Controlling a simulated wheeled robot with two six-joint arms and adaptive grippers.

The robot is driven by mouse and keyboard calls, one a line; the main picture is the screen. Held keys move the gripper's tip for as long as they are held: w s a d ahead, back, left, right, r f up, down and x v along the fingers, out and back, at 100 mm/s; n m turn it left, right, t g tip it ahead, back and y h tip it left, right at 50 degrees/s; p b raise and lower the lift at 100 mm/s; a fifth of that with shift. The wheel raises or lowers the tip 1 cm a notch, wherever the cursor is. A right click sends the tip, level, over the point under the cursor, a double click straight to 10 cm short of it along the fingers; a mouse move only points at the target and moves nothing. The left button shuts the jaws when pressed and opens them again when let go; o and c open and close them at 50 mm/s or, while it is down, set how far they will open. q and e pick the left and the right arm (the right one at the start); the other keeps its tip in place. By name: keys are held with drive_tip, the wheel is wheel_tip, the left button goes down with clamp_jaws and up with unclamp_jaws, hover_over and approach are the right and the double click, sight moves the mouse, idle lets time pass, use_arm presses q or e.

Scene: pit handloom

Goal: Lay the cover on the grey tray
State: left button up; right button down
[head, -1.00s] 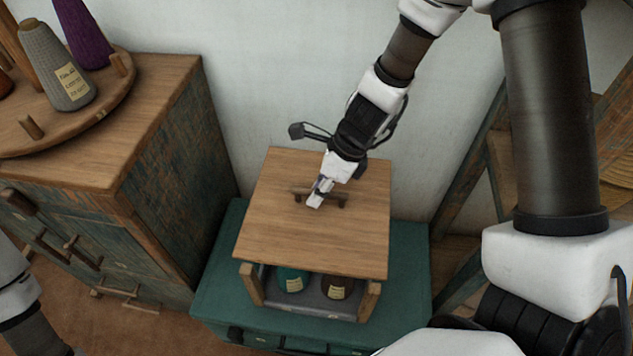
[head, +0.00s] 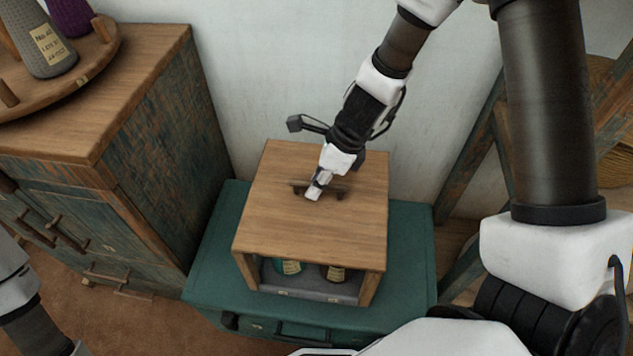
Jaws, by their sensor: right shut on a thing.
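The cover (head: 320,230) is a square brown wooden board with a dark bar handle (head: 338,194) on top. My right gripper (head: 313,193) is shut on this handle from above, near the middle of the board. The grey tray (head: 308,290) shows under the cover's front edge, with wooden posts at its front corners. A teal cone (head: 287,267) and a dark brown cone (head: 336,273) stand in it, mostly hidden by the board. The cover is close over the posts; I cannot tell whether it touches them. My left arm shows at the lower left, its gripper out of view.
The tray stands on a green chest (head: 210,270) against a pale wall. A worn wooden cabinet (head: 165,130) on the left bears a round wooden stand (head: 85,75) with grey and purple cones. A wooden frame (head: 478,140) leans at the right.

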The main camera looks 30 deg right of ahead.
drive_tip(key=c, duration=1.1)
unclamp_jaws()
drive_tip(key=shift+r, duration=0.1)
drive_tip(key=v, duration=1.2)
